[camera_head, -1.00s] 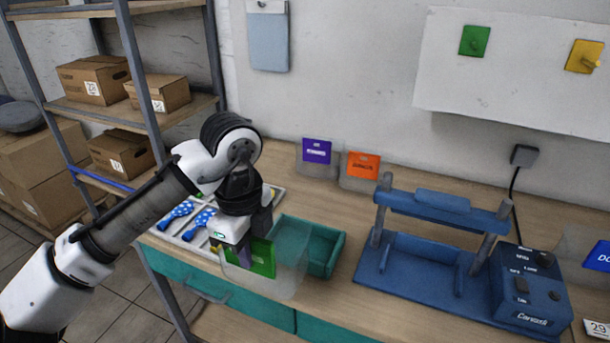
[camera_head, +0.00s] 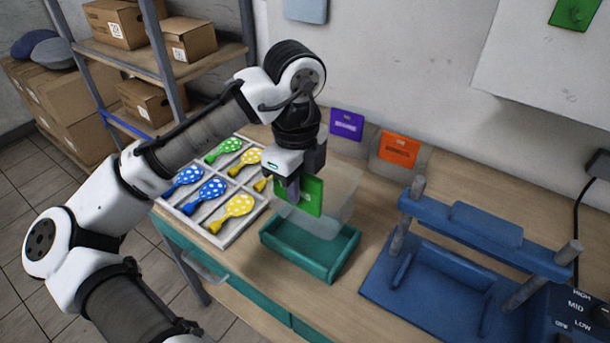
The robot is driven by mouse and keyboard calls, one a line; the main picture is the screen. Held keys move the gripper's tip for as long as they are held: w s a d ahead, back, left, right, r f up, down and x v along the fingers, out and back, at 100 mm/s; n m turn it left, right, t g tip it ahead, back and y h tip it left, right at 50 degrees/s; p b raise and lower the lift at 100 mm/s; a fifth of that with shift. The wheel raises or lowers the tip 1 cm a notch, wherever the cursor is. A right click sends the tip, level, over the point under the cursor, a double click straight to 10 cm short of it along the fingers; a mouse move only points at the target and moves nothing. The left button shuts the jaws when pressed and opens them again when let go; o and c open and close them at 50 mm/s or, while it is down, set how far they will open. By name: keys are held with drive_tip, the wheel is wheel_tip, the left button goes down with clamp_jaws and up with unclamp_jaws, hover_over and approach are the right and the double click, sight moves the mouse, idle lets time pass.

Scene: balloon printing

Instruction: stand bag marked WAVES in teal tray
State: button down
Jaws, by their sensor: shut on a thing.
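My gripper (camera_head: 297,190) is shut on a clear bag with a green label (camera_head: 314,197). It holds the bag upright by its green top part, with the clear part spreading to the right. The label's writing is too small to read, so I cannot confirm the word WAVES. The teal tray (camera_head: 283,262) is on the bench just below the bag and looks empty. The bag's lower edge overlaps the tray's back rim in the picture; I cannot tell whether they touch.
A white sorting tray (camera_head: 228,238) with several spotted balloons lies to the left. Bags with a purple label (camera_head: 346,125) and an orange label (camera_head: 398,149) stand by the wall. A blue sealing machine (camera_head: 430,285) stands to the right, close to the teal tray.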

sight(297, 225)
drive_tip(key=shift+s+a+f+b, duration=0.1)
drive_tip(key=shift+s+f+b, duration=0.05)
drive_tip(key=shift+f+b, duration=0.45)
wheel_tip(297, 225, down, 8)
drive_tip(key=b, duration=0.8)
drive_tip(key=shift+f, duration=0.65)
drive_tip(key=c, duration=1.4)
unclamp_jaws()
drive_tip(key=shift+r, duration=0.15)
